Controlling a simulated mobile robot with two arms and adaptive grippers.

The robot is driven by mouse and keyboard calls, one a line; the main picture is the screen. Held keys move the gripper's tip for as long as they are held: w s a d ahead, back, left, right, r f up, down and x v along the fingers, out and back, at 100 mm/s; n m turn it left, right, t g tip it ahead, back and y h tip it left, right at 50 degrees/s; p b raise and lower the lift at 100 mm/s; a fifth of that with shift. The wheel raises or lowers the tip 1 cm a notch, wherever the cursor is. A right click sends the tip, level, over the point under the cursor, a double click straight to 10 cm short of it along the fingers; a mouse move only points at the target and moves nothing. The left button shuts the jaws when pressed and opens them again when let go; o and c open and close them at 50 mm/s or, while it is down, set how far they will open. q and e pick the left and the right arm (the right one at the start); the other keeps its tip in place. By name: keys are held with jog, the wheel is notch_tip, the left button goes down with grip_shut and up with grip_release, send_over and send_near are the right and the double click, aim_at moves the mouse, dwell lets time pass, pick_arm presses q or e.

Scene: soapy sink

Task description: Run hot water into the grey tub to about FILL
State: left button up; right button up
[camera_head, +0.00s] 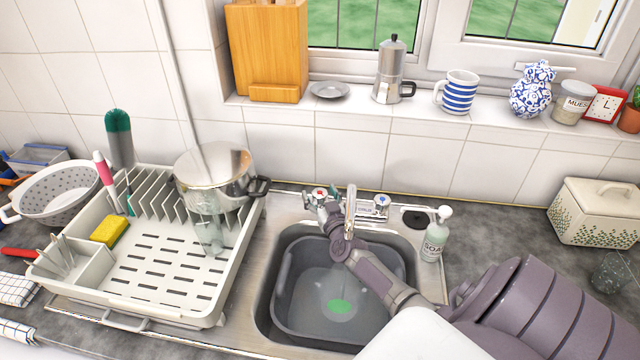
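The grey tub (290,300) sits in the sink under the tap spout (350,205). A pale, cloudy patch around a bright green spot (339,306) shows on the tub's floor; I cannot tell how deep any water is. No FILL mark is readable. My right gripper (322,203) is at the red-marked tap handle (319,193), left of the spout; its fingers are small and overlap the handle, so I cannot tell their opening. The blue-marked handle (381,200) is right of the spout. My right arm hides the tub's right part. My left gripper is not in view.
A soap bottle (435,236) stands right of the sink. A white dish rack (140,285) with a steel pot (215,172) and yellow sponge (110,231) fills the left counter. A cream bread bin (596,215) stands at the right.

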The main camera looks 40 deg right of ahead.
aim_at(322, 200)
jog(key=shift+v, duration=3.75)
jog(key=shift+a+f, duration=0.1)
